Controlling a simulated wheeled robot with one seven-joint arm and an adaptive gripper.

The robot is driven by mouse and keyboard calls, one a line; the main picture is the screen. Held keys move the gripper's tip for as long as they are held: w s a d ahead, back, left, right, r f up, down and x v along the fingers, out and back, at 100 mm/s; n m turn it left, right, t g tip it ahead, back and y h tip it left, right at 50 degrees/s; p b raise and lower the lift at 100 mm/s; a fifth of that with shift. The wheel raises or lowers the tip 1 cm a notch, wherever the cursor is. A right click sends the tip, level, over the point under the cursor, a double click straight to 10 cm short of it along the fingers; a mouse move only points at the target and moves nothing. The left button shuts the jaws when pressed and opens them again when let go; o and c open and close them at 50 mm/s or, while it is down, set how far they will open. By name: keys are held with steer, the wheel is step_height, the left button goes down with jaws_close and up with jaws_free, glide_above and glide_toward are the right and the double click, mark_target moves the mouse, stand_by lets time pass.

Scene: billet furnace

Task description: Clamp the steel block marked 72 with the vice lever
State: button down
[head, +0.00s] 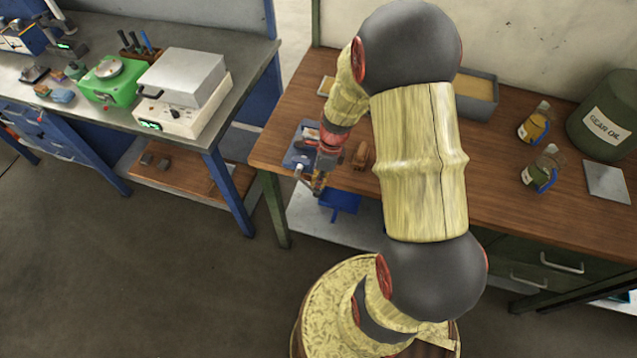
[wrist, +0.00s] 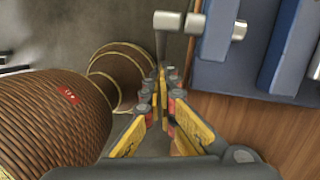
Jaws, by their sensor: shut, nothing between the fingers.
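The blue vice (head: 301,148) stands at the left front of the wooden bench, and its blue body (wrist: 232,62) fills the upper right of the wrist view. The vice lever (wrist: 180,21) is a grey bar with a pale end, at the top centre of the wrist view. My gripper (wrist: 161,76) is shut and empty, its tips pointing toward the lever; I cannot tell whether they touch it. In the head view my gripper (head: 318,188) hangs at the bench's front edge beside the vice. I cannot make out the steel block or a 72 marking.
The wooden bench (head: 500,180) also carries a grey tray (head: 478,92), oil bottles (head: 541,168) and a green drum (head: 606,112). A blue bin (head: 343,197) sits below its front edge. A metal bench (head: 215,135) stands to the left; the floor between is clear.

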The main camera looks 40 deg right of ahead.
mark_target(311, 188)
steer(key=shift+f+t+b, duration=0.3)
steer(key=shift+f+b, duration=0.05)
steer(key=shift+b, duration=0.35)
steer(key=f+t+y+b, duration=0.1)
steer(key=b, duration=0.3)
steer(key=shift+w+a+f+t+y, duration=0.1)
steer(key=shift+w+f+t+y, duration=0.1)
steer(key=shift+f+t+y, duration=0.2)
steer(key=shift+w+a+f+t+y+b, duration=0.2)
steer(key=shift+t+y+b, duration=0.25)
steer(key=shift+b, duration=0.8)
steer(key=shift+w+a+f+t, duration=0.1)
steer(key=shift+w+t, duration=0.05)
steer(key=shift+t, duration=0.1)
steer(key=shift+w+a+f, duration=0.2)
steer(key=shift+w+a, duration=0.1)
steer(key=shift+w+f, duration=0.1)
steer(key=shift+f, duration=0.05)
steer(key=v, duration=1.2)
steer(key=shift+w+d, duration=0.1)
